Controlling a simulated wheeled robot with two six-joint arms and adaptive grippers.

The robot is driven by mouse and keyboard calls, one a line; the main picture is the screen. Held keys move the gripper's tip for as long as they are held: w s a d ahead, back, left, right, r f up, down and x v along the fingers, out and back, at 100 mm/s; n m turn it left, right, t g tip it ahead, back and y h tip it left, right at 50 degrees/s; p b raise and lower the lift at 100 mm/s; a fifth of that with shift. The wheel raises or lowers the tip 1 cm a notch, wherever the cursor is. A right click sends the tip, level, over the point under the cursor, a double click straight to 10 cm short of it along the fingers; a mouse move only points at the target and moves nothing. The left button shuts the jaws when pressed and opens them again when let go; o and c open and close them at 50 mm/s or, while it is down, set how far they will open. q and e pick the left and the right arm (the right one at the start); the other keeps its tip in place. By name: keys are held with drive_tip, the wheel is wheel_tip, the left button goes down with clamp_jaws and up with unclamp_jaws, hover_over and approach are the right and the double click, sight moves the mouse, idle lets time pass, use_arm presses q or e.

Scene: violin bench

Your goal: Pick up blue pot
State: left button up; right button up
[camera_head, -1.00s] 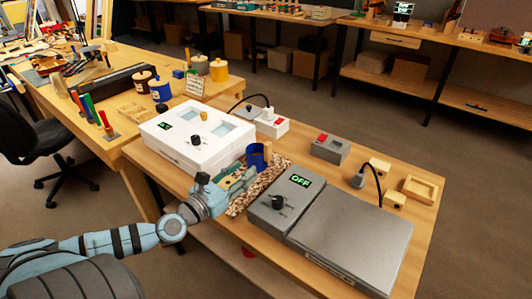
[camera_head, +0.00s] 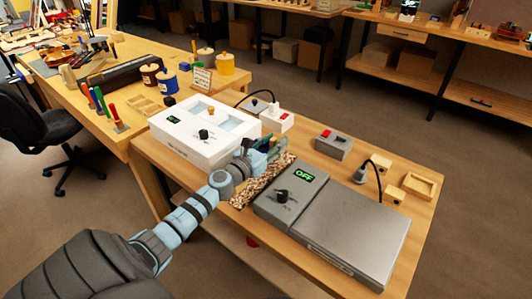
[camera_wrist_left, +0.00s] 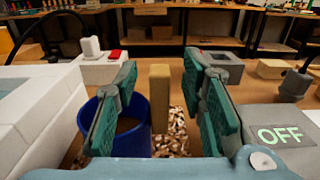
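In the left wrist view the blue pot (camera_wrist_left: 138,141) stands upright on a speckled cork mat (camera_wrist_left: 178,128). Its inside looks brown. An upright wooden handle (camera_wrist_left: 160,100) is at its right side. My left gripper (camera_wrist_left: 158,78) is open, with one green finger over the pot's mouth and the other right of the handle. The handle shows between the fingers, with gaps on both sides. In the head view my left gripper (camera_head: 268,148) hides most or all of this pot above the mat (camera_head: 262,186). My right gripper is not in view.
A white bath unit (camera_head: 190,150) stands left of the mat. A grey hotplate with an OFF display (camera_head: 303,176) stands close on its right. A white switch box (camera_head: 277,119) and a grey box (camera_head: 333,145) are behind. Another blue pot (camera_head: 164,92) is on the far-left table.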

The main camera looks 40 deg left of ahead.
use_arm(q)
clamp_jaws()
